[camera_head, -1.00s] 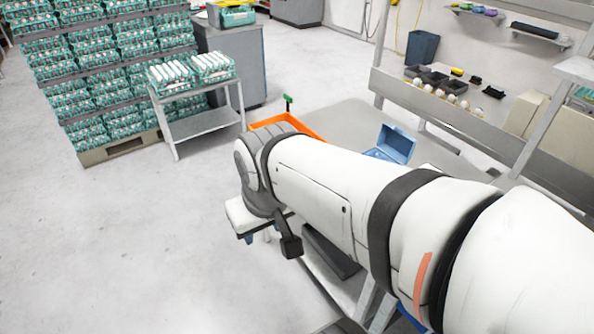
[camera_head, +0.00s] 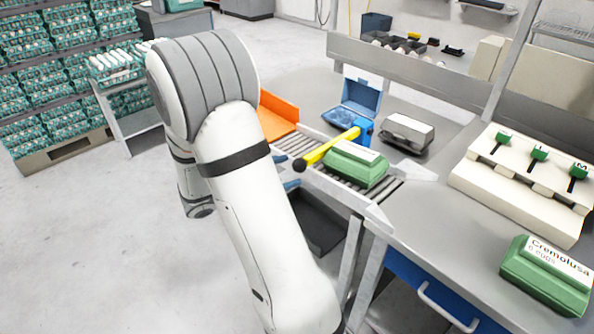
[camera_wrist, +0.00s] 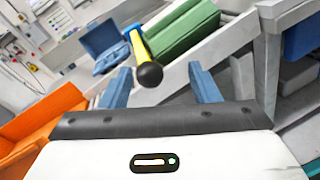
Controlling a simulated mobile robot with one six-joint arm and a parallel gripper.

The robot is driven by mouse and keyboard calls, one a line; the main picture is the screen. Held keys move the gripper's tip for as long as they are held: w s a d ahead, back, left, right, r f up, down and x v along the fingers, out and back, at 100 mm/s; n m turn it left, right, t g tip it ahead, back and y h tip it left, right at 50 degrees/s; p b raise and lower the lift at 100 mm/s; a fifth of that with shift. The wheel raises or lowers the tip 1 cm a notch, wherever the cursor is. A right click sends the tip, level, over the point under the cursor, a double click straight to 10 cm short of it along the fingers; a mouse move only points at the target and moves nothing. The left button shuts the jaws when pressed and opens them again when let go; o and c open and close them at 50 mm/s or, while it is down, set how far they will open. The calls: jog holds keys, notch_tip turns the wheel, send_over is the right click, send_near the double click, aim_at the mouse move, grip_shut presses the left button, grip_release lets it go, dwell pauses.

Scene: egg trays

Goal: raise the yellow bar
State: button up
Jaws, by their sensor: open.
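The yellow bar (camera_head: 332,146) with a black knob on its near end lies across the roller conveyor, its far end at a blue post (camera_head: 363,130). A green egg carton (camera_head: 356,164) sits on the rollers just right of the bar. My gripper (camera_head: 287,171) is open, with its blue fingers beside the knob at the conveyor's near side. In the wrist view the yellow bar (camera_wrist: 138,46) points toward me, and its knob shows between the two spread fingers of my gripper (camera_wrist: 160,68). I cannot tell whether the knob touches a finger.
An orange tray (camera_head: 276,122) stands at the conveyor's far left end, near my arm. A blue open box (camera_head: 352,104) is behind the bar. A beige lever panel (camera_head: 520,185) and another green carton (camera_head: 548,275) are on the right.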

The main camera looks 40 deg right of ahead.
aim_at(306, 162)
jog(key=shift+w+d+f+n+t+h, duration=0.2)
jog(key=shift+w+f+n+t+h, duration=0.35)
jog(key=shift+w+f, duration=0.35)
jog(key=d, duration=0.7)
jog(key=shift+s+d+r, duration=0.1)
jog(key=shift+s+d, duration=0.2)
jog(key=shift+d, duration=0.05)
jog(key=shift+c, duration=0.2)
grip_shut()
